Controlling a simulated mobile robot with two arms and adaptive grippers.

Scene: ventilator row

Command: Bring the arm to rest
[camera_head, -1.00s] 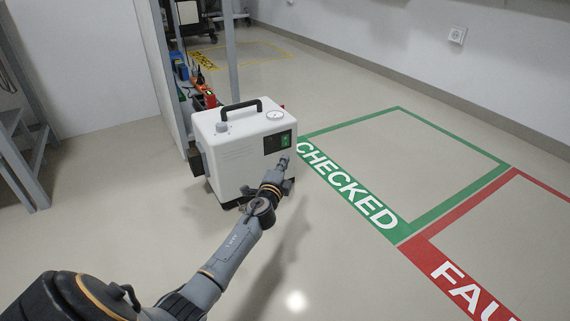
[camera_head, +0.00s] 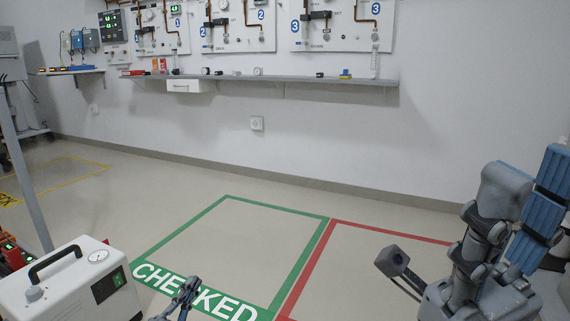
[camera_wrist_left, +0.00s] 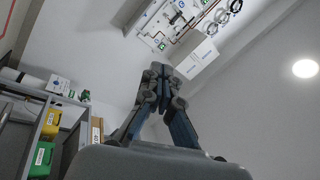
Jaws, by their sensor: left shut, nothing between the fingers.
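My left gripper (camera_head: 188,287) shows at the bottom of the head view, to the right of the white ventilator (camera_head: 55,290) and apart from it. Its fingers are together and empty. In the left wrist view the closed fingers (camera_wrist_left: 160,78) point up and away, with nothing between them. Most of the left arm is out of the head view. A large grey and blue jointed part (camera_head: 490,235), very close at the right edge, looks like my right gripper; its finger gap is unclear. The ventilator has a black handle, a round gauge and a lit green switch.
The green CHECKED floor frame (camera_head: 182,220) is empty where it shows, beside a red frame (camera_head: 312,262). A wall shelf (camera_head: 300,79) with small items runs below numbered panels (camera_head: 235,25). A grey post (camera_head: 25,180) stands at left. The wrist view shows shelving (camera_wrist_left: 45,130).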

